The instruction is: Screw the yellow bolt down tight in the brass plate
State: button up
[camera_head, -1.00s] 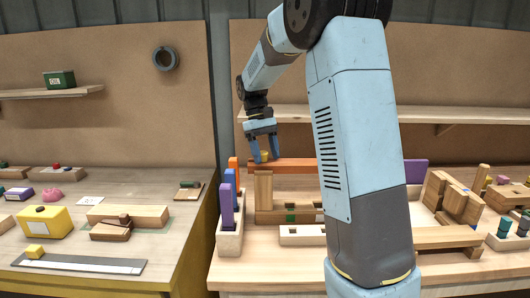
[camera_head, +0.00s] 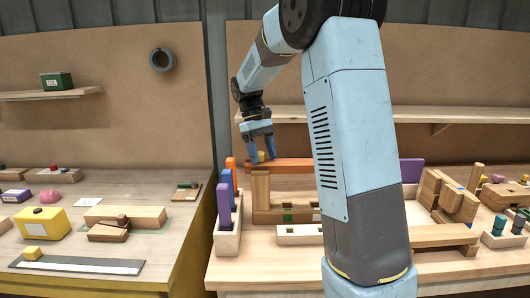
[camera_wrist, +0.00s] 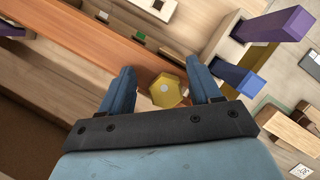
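The yellow bolt (camera_wrist: 172,92) shows in the wrist view as a six-sided yellow head with a pale round spot on top. It lies between the two blue fingers of my gripper (camera_wrist: 160,80), nearer the right finger, with gaps on both sides. In the head view the yellow bolt (camera_head: 262,155) is a small yellow spot between the fingertips of my gripper (camera_head: 263,159), beside the long orange bar (camera_head: 290,165). My gripper is open and points down. I cannot make out the brass plate or how deep the bolt sits.
Purple and blue upright blocks stand in a wooden holder (camera_head: 228,240) left of my gripper. A wooden block (camera_head: 261,190) stands in front of it. A shelf (camera_head: 430,115) runs behind. A yellow box (camera_head: 42,222) and other pieces lie on the left table, across a gap.

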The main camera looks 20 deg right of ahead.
jog(key=f, duration=0.2)
jog(key=shift+a+f, duration=0.3)
jog(key=shift+a, duration=0.1)
jog(key=c, duration=0.6)
jog(key=o, duration=1.1)
jog(key=shift+s, duration=0.1)
jog(key=shift+o, duration=0.2)
jog(key=shift+r, duration=0.1)
jog(key=shift+w+r, duration=0.25)
jog(key=shift+r, duration=0.3)
jog(key=shift+w+a+r, duration=0.1)
jog(key=shift+w+r, duration=0.25)
jog(key=shift+w, duration=0.25)
jog(key=shift+w+a+r, duration=0.1)
jog(key=shift+w+r, duration=0.2)
jog(key=shift+w, duration=0.25)
notch_tip(320, 180, up, 7)
jog(key=shift+a+r, duration=0.15)
